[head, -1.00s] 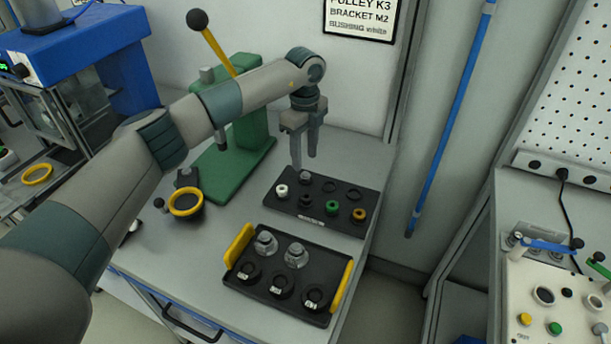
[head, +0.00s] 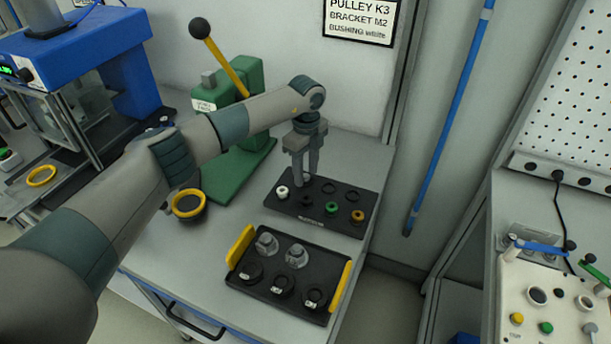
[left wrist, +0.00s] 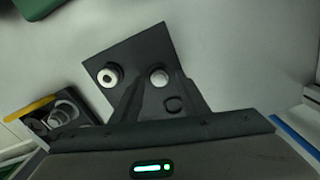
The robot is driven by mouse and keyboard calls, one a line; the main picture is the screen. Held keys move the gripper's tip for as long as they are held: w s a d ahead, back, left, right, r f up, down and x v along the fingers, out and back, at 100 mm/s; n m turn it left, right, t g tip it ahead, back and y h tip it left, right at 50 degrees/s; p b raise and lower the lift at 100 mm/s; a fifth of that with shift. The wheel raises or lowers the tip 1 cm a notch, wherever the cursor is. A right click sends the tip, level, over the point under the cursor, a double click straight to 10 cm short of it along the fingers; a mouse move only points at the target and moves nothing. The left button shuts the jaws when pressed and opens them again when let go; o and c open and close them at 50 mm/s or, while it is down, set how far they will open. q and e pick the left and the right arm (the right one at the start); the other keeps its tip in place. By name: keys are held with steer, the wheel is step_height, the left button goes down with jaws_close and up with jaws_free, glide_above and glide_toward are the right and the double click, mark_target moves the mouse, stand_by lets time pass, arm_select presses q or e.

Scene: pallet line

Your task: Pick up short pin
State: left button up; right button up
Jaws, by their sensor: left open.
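The short pin looks to be the small round grey-metal piece in the back row of the black parts tray (head: 318,227). In the left wrist view its pale round top (left wrist: 158,77) shows between my fingertips. In the head view my fingers mostly hide it. My left gripper (head: 306,174) points down over that back row with its fingers apart, and it also shows in the left wrist view (left wrist: 158,84). I cannot tell whether the fingertips touch the pin. My right gripper is not in view.
The same tray holds a white bushing (head: 282,192), a green ring (head: 332,208) and an orange ring (head: 358,215). A second black tray (head: 262,291) with yellow handles stands in front. A green lever press (head: 235,150) stands left of the trays.

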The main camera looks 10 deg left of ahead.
mark_target(306, 177)
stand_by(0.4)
arm_select(q)
jaws_close()
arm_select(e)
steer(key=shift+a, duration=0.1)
